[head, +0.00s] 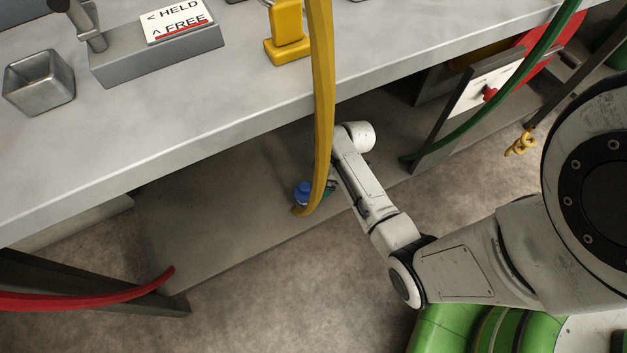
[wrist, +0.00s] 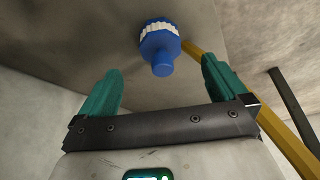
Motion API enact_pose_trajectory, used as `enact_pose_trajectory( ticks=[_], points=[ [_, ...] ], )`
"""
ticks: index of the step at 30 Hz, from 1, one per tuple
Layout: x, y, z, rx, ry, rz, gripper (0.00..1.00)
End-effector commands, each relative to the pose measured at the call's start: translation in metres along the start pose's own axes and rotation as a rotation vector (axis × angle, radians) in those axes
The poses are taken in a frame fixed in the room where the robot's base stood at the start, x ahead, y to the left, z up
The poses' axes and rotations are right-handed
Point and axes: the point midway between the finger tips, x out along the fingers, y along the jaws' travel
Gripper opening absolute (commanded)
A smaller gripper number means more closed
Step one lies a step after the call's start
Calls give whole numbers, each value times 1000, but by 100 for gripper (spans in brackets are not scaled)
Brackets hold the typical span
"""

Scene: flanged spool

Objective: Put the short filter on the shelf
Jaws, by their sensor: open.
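The short filter (head: 303,193) is small and blue, at the front edge of the low grey shelf (head: 215,205) under the bench. In the wrist view the filter (wrist: 160,48) has a white ribbed band and a narrow blue stem pointing towards my gripper. It appears to rest on the shelf surface. My gripper (wrist: 161,68) is open, with its teal fingers on either side of the stem's line and the filter's body beyond their tips. No finger visibly touches it. In the head view the hanging yellow strap and my arm hide most of the gripper.
A yellow strap (head: 321,100) hangs from the bench (head: 250,75) down past the filter. A red hose (head: 90,300) lies at lower left and a green hose (head: 500,95) at right. A metal cup (head: 40,82) and HELD/FREE block (head: 160,55) stand on the bench. The shelf's left part is clear.

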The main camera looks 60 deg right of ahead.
Motion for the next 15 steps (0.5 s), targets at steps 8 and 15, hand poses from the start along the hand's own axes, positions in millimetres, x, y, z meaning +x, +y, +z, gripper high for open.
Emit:
enact_pose_trajectory(
  ticks=[8,15],
  points=[
    [-24,-5,-4,6,-5,-5,99],
    [-44,-72,-39,157,-106,-33,99]
  ],
)
